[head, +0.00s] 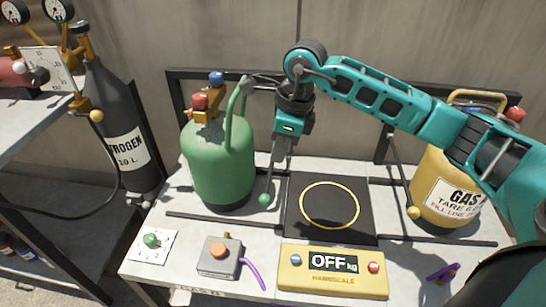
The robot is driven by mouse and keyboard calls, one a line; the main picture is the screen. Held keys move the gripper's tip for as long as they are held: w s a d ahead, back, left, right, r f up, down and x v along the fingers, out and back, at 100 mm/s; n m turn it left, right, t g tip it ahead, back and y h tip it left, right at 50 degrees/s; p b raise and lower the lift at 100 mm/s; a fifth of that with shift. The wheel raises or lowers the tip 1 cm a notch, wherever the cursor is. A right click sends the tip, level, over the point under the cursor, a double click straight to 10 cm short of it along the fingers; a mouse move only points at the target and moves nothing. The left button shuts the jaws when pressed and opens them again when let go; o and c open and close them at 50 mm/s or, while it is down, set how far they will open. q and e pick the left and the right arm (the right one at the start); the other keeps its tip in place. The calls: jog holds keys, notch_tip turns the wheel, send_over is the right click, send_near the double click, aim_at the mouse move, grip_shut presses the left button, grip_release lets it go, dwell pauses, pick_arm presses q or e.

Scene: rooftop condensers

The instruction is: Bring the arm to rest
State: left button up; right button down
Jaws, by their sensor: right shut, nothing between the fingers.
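My right arm reaches in from the right, and its teal wrist hangs over the bench. My right gripper (277,160) points down and is shut and empty. It is just right of the green cylinder (220,165) and above the back left part of the black scale platform (295,228). A thin rod with a green ball end (264,200) is just below the gripper; I cannot tell whether they touch. My left gripper is not in view.
The yellow scale display (333,275) reads OFF. A yellow gas cylinder (455,190) stands right, partly behind my arm. A grey switch box (219,256) and white dial plate (153,246) are front left. A dark nitrogen cylinder (117,125) stands left. The scale platform is empty.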

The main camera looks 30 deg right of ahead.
jog(key=shift+r, duration=0.25)
